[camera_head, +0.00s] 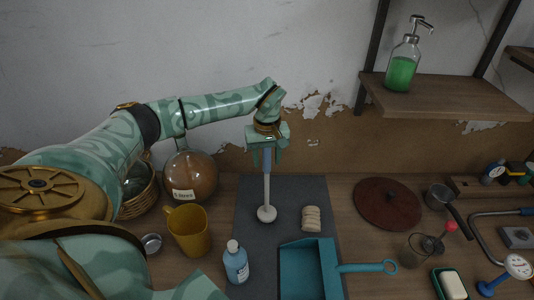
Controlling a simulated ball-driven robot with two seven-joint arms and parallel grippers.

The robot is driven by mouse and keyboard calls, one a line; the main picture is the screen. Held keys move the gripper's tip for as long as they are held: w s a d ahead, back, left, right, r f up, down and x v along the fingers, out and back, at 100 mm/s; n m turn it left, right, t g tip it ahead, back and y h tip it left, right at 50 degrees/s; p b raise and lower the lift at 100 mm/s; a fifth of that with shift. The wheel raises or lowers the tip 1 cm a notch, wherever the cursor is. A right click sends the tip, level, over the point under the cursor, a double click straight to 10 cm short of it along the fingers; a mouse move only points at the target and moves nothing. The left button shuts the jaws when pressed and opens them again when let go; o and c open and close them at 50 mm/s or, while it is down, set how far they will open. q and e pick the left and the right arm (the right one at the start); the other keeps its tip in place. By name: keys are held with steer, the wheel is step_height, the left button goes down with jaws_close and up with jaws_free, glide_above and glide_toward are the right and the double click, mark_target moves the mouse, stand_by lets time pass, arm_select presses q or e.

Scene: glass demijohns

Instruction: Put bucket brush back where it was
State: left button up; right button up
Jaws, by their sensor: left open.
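The bucket brush (267,190) appears to be the long-handled tool with a pale shaft, a blue grip and a round whitish head (266,213). It is upright over the dark mat (245,240), its head low at the mat. My left gripper (267,160) points down at the top of the handle. Its fingers are apart, one on each side of the blue grip; whether they touch it cannot be told. The top end of the handle is hidden by the gripper. My right gripper is out of view.
A brown demijohn (191,177) and basket stand behind left. A round brown board (388,204) lies right, below a shelf (440,100).

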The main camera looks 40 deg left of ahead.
arm_select(q)
step_height(320, 180, up, 12)
steer(key=shift+r+p, duration=0.15)
steer(key=shift+p, duration=0.15)
stand_by(0.4)
